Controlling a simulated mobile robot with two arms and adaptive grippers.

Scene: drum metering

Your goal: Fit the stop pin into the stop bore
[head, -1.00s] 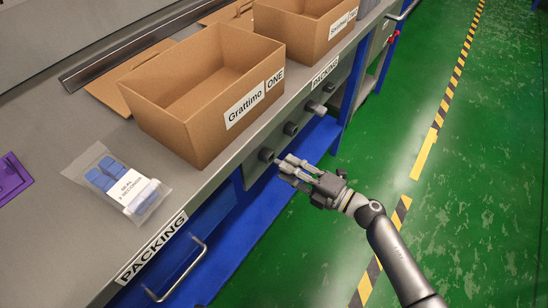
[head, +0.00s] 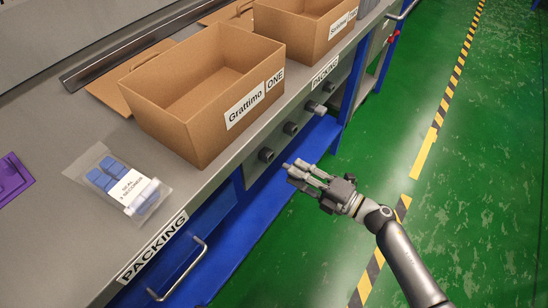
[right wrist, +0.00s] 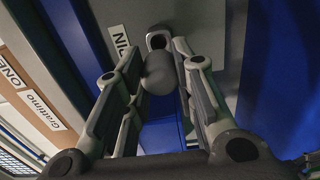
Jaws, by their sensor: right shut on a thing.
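My right gripper (head: 292,171) is in front of the bench's grey front panel, fingers pointing at it. It is shut on a grey, round-ended piece (right wrist: 160,74), which looks like the stop pin; the fingers hide part of it. In the head view a gap shows between the fingertips and the nearest dark round fitting (head: 266,155). A middle fitting (head: 290,128) and a far one with a lighter piece sticking out (head: 315,107) sit along the same panel. I cannot tell which is the stop bore. In the right wrist view a light-rimmed dark opening (right wrist: 158,40) shows beyond the held piece. My left gripper is not in view.
A cardboard box (head: 190,137) labelled Grattimo ONE stands on the bench above the panel. A bag of blue parts (head: 118,185) and a purple piece (head: 11,178) lie to the left. A drawer handle (head: 182,275) juts out below. The green floor at right is clear.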

